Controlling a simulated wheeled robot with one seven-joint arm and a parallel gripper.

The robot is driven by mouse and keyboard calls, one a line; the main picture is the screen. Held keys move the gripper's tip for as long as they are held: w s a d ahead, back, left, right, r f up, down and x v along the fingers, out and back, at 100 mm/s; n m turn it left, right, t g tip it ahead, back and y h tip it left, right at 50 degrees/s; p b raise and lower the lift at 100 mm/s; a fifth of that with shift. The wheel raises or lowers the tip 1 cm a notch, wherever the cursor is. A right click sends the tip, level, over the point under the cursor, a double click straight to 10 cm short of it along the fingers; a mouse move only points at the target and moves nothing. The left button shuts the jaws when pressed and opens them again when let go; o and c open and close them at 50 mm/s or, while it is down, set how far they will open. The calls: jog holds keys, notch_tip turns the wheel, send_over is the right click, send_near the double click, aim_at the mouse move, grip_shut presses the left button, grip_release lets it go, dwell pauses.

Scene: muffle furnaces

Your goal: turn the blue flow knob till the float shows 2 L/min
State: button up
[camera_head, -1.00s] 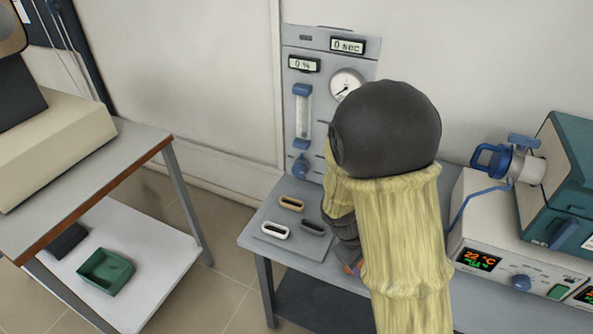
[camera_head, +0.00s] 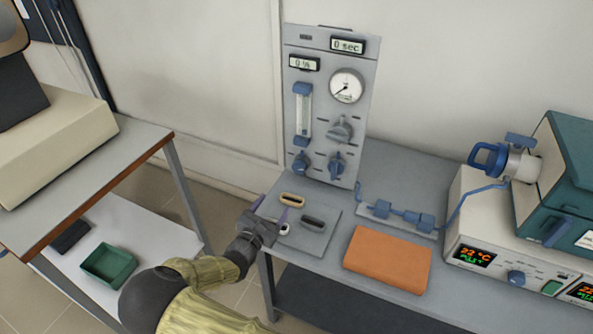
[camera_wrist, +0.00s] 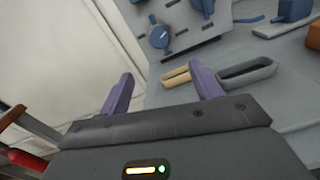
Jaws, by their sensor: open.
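The gas panel (camera_head: 359,112) stands upright at the back of the bench. Its flow tube (camera_head: 303,114) has blue end caps; I cannot make out the float or its reading. A blue knob (camera_head: 301,162) sits below the tube, and a second blue knob (camera_head: 337,163) sits to its right. A blue knob also shows at the top of the wrist view (camera_wrist: 159,37), ahead of the jaws and apart from them. My gripper (camera_head: 270,209) is open and empty over the bench's left front edge; its two purple fingers show in the wrist view (camera_wrist: 163,88).
A tan handle-like piece (camera_head: 292,200), a dark one (camera_head: 313,221) and a partly hidden white one lie on a grey plate near my gripper. An orange block (camera_head: 387,260) and blue tube fittings (camera_head: 403,215) lie right. A furnace (camera_head: 562,180) stands far right.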

aim_at(298, 169)
jog(key=shift+a, duration=0.1)
jog(key=p+x, duration=0.1)
jog(key=x, duration=1.6)
jog(key=shift+w+f, duration=0.1)
jog(key=shift+w, duration=0.2)
jog(key=shift+s, duration=0.2)
jog(key=c, duration=1)
